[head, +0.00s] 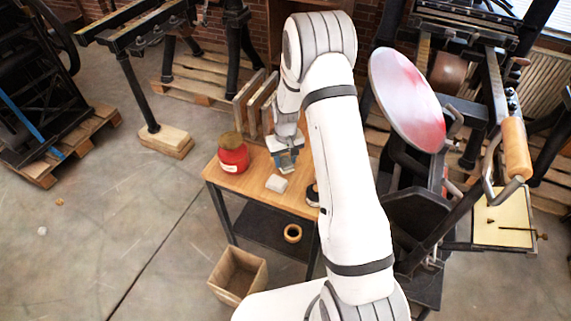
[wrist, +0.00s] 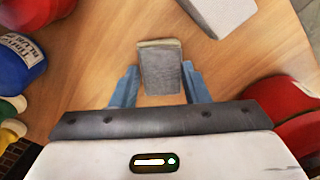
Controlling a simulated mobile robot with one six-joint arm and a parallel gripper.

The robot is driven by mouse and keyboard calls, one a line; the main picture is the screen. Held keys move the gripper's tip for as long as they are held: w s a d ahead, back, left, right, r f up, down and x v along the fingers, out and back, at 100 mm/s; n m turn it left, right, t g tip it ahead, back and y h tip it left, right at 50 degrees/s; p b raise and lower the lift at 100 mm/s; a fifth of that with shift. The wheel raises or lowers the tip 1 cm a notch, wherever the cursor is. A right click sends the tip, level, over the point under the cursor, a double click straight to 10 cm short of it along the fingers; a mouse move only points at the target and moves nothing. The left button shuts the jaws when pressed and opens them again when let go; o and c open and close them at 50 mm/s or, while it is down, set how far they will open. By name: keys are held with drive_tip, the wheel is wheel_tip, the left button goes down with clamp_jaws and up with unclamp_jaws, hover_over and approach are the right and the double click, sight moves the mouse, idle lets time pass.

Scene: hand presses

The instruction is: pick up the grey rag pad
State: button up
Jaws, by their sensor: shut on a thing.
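The grey rag pad (wrist: 161,72) is a small grey block with a paler tan edge, seen in the wrist view between the two blue fingers. My gripper (wrist: 160,82) is shut on it, with one finger against each side. In the head view my gripper (head: 285,158) is low over the wooden table, between the red can and my white arm. The pad is hard to make out there. I cannot tell whether its underside touches the table.
A pale grey block (head: 276,183) lies on the table (head: 256,187), close to the gripper. A red can (head: 233,158) stands to the left. The wrist view shows a blue jar (wrist: 20,62) at left. An open box (head: 238,275) and a tape roll (head: 292,233) are lower down.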

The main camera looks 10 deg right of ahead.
sight(285, 161)
drive_tip(key=c, duration=0.3)
drive_tip(key=shift+r, duration=0.15)
wheel_tip(285, 161, up, 10)
drive_tip(key=shift+f+b, duration=0.1)
drive_tip(key=shift+b, duration=0.9)
drive_tip(key=o, duration=0.4)
drive_tip(key=shift+c, duration=1.4)
